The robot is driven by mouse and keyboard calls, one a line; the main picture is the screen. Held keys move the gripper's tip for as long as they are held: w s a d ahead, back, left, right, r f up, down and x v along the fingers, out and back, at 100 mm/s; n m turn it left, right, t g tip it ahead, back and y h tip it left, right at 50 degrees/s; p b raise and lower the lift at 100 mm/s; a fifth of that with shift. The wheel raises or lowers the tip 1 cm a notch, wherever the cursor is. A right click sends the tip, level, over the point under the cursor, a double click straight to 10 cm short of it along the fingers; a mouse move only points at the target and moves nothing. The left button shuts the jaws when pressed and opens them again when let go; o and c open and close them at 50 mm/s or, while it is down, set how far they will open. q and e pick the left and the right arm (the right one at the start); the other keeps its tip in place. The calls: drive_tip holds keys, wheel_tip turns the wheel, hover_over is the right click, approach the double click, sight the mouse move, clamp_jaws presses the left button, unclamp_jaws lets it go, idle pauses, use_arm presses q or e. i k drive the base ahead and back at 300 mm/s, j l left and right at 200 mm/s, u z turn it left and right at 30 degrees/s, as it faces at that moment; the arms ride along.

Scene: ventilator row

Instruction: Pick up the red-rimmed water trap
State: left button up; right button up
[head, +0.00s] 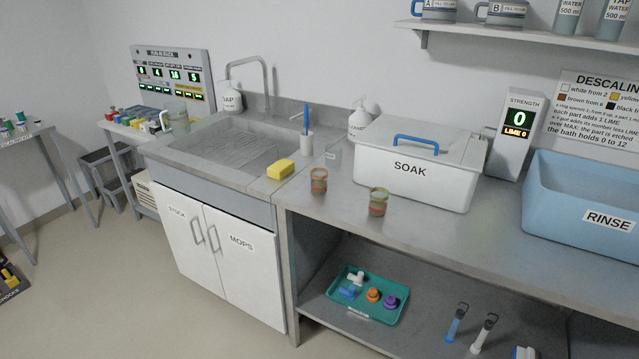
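Two small cup-shaped things that look like water traps stand apart on the steel counter in the head view. The left cup (319,181) looks reddish-brown around its rim and body. The right cup (379,202) has a duller, greenish-brown rim and a reddish band lower down. Both stand upright. At this size I cannot tell for certain which one is the red-rimmed water trap. Neither of my grippers is in view.
A white SOAK bin (415,185) with a blue-handled lid stands behind the cups, and a blue RINSE tub (590,190) is to the right. A yellow sponge (280,169) lies by the sink (225,145). The counter's front strip is clear. A green tray (335,305) sits on the shelf below.

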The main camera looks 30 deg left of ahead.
sight(318, 177)
drive_tip(key=i+l, duration=0.4)
drive_tip(key=i+l+u, duration=0.15)
drive_tip(key=u, duration=0.2)
drive_tip(key=i+l+u, duration=0.2)
drive_tip(key=u, duration=0.2)
drive_tip(key=i+l+u, duration=0.15)
drive_tip(key=u, duration=0.2)
drive_tip(key=l, duration=0.1)
